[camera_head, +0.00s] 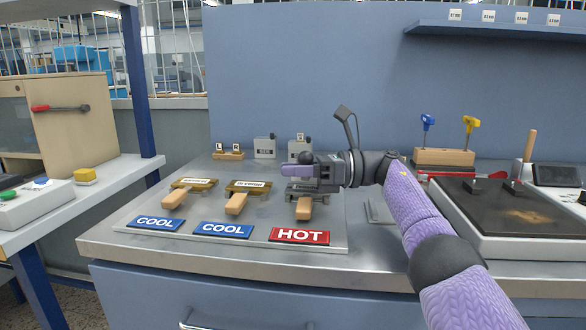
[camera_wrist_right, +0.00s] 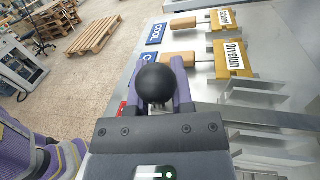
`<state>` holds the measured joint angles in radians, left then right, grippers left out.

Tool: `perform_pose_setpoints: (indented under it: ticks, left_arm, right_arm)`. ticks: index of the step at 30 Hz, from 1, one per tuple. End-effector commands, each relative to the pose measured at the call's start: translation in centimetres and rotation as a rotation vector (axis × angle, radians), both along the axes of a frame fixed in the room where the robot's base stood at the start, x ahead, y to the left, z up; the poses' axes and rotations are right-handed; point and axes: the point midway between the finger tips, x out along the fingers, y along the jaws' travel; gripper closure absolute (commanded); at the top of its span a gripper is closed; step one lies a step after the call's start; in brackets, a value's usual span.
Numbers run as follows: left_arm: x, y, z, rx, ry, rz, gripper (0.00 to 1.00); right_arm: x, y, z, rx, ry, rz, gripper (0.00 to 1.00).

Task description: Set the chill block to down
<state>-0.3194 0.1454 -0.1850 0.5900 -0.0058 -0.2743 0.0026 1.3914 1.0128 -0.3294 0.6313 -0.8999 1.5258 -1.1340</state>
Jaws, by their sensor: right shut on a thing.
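My right gripper (camera_head: 297,171) reaches in from the right above the HOT station and is shut on a black ball knob (camera_wrist_right: 157,83). In the right wrist view the knob sits between the two purple fingers. Below the gripper in the head view is a grey metal piece (camera_head: 291,190) with a wooden handle (camera_head: 304,209). The gripper hides much of what is behind and under it, so I cannot clearly make out the chill block or its position. My left gripper is not in view.
Two brass stamps (camera_head: 195,184) (camera_head: 248,187) with wooden handles lie to the left, behind blue COOL signs (camera_head: 154,223) (camera_head: 223,230). A red HOT sign (camera_head: 300,236) is in front. Small grey boxes (camera_head: 264,147) stand behind. A dark-topped plate unit (camera_head: 510,205) is at right.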

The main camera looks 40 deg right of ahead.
Motion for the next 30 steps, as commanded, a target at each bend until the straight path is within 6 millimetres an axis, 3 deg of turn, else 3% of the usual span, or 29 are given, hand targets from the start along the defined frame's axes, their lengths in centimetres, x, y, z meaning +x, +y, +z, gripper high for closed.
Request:
perform_pose_setpoints:
  ticks: [14, 15, 20, 27, 30]
  left_arm:
    - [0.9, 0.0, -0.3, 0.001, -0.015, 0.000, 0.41]
    - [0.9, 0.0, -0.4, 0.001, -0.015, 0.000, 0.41]
    - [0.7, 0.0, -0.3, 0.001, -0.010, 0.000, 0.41]
    - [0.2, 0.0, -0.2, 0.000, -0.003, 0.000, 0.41]
    - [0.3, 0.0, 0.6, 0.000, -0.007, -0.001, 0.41]
  right_arm:
    - [0.0, 0.2, -0.6, 0.005, 0.019, 0.011, 1.00]
    - [0.0, 0.2, -0.6, 0.006, 0.020, 0.011, 0.64]
    - [0.0, 0.1, -0.5, 0.004, 0.016, 0.008, 0.31]
    - [0.0, 0.0, -0.4, 0.004, 0.013, 0.006, 0.31]
    - [0.0, 0.0, 0.8, 0.004, 0.008, 0.005, 0.31]
